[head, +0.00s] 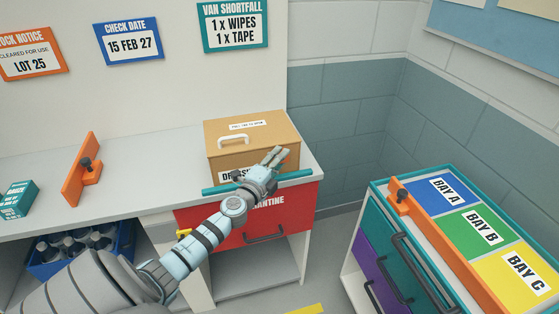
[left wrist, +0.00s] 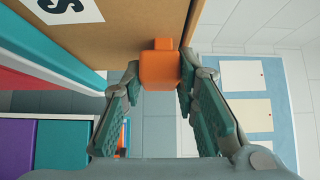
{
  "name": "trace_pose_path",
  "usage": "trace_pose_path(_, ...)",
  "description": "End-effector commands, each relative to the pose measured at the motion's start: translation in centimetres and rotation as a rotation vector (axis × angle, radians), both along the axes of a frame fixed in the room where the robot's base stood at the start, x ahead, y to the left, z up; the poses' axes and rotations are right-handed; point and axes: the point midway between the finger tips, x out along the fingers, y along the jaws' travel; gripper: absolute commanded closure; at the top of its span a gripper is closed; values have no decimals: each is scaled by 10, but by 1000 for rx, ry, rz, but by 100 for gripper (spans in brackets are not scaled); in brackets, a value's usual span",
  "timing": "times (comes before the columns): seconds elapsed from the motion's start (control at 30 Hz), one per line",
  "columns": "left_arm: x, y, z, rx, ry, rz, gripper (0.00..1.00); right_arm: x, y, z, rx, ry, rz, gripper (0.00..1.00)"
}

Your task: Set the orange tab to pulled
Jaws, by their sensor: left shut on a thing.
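A cardboard box (head: 252,133) with a white handle and a partly hidden front label stands on the counter. The orange tab (left wrist: 158,68) shows in the left wrist view, against the box's cardboard side. My left gripper (head: 277,153) is at the right part of the box's front. In the left wrist view its two fingers (left wrist: 158,85) are on either side of the tab, shut on it. In the head view the tab is hidden by the gripper. My right gripper is not in view.
A red drawer (head: 245,222) is under the box, with a teal strip (head: 215,189) along the counter edge. A cabinet with bay panels (head: 480,229) stands at the right. An orange bracket (head: 80,172) and teal carton (head: 17,199) are at the left.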

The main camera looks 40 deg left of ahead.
Motion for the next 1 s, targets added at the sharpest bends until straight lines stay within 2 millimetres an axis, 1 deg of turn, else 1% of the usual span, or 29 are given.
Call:
trace_pose_path(0.07,-1,-1,0,0,1,0,100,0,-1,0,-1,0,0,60)
trace_pose_path(0.17,-6,-9,-1,0,2,-2,100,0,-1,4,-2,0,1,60)
trace_pose_path(0.33,-28,-41,0,-5,3,-5,100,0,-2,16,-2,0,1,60)
trace_pose_path(0.4,-37,-55,-1,-6,4,-4,100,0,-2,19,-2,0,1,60)
trace_pose_path(0.5,-48,-69,-1,-4,3,-3,100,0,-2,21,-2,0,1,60)
trace_pose_path(0.63,-54,-77,-1,-1,2,-1,100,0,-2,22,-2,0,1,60)
trace_pose_path(0.9,-54,-78,-1,0,2,-1,100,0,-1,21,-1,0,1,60)
trace_pose_path(0.93,-54,-78,-1,0,2,-1,68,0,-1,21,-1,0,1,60)
trace_pose_path(1.0,-54,-77,-1,0,2,0,57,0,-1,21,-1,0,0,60)
